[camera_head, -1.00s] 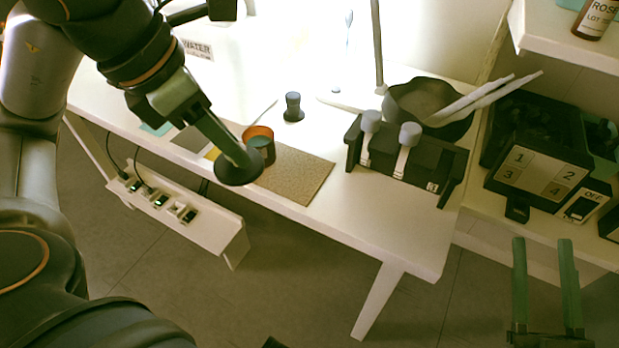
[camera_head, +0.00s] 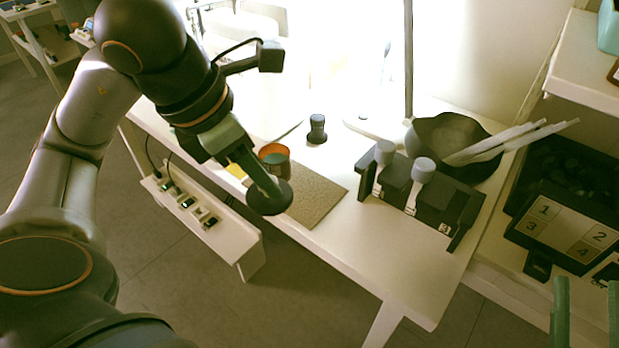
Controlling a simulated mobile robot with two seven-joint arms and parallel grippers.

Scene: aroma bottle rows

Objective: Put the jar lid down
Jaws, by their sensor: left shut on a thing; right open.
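The jar lid (camera_head: 270,198) is a dark round disc. My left gripper (camera_head: 262,184) is shut on it and holds it over the front edge of the white table, at the left part of the brown mat (camera_head: 325,203). I cannot tell whether the lid touches the mat. An open jar with an orange rim (camera_head: 274,152) stands just behind the gripper, partly hidden by it. My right gripper (camera_head: 586,315) is open and empty at the lower right, cut by the frame's edge, away from the table.
A dark rack with two grey-capped bottles (camera_head: 419,194) stands right of the mat. A black bowl with pale sticks (camera_head: 452,145) is behind it. A small dark stopper (camera_head: 317,128) stands behind the mat. A numbered box (camera_head: 566,228) is at the right. The table's front right is clear.

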